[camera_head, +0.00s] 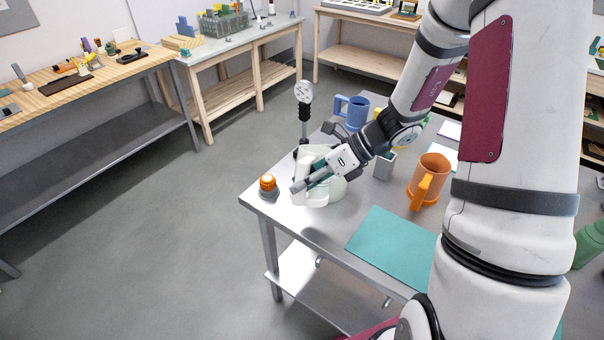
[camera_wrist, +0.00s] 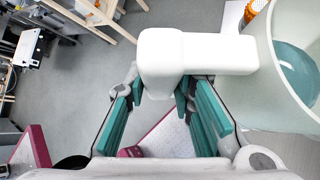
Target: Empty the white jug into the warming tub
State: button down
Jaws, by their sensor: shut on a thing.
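The white jug (camera_head: 332,190) stands near the far-left corner of the grey metal table, looking upright. Its pale wall and thick white handle (camera_wrist: 200,54) show in the wrist view, with a blue-green surface, seemingly liquid, inside the jug. My gripper (camera_head: 303,184) reaches across the jug to its handle side. In the wrist view my gripper (camera_wrist: 160,88) has its teal-padded fingers either side of the handle's end, shut on it. My wrist and gripper hide part of the jug in the head view. I cannot pick out the warming tub for certain.
An orange-topped item (camera_head: 268,185) stands beside the jug at the table edge. A gauge on a stand (camera_head: 304,95), a blue jug (camera_head: 354,112), a grey box (camera_head: 384,166) and an orange jug (camera_head: 430,180) stand nearby. A teal mat (camera_head: 392,246) lies bare in front.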

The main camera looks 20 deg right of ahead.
aim_at(309, 168)
jog(key=shift+f, duration=0.5)
jog(key=r, duration=0.2)
jog(key=r+g+y, duration=0.1)
jog(key=shift+w+d+m+b, duration=0.3)
jog(key=shift+w+m+b, duration=0.05)
jog(key=shift+m+b, duration=0.05)
jog(key=shift+r+g+y, duration=0.3)
jog(key=shift+r, duration=0.35)
jog(key=shift+d, duration=0.1)
jog(key=shift+f+b, duration=0.45)
jog(key=shift+f, duration=0.9)
jog(key=shift+w+d+m+y+b, duration=0.25)
jog(key=shift+w+m+y+b, duration=0.05)
jog(key=shift+w+m, duration=0.1)
jog(key=shift+w+d+r+m+g+y+b, duration=0.15)
jog(key=shift+d+r+m+g+y+b, duration=0.1)
jog(key=shift+r, duration=0.1)
jog(key=shift+w+d+r+m+g+y+b, duration=0.1)
jog(key=shift+r+m+g+y, duration=0.05)
jog(key=shift+r+g+y, duration=0.15)
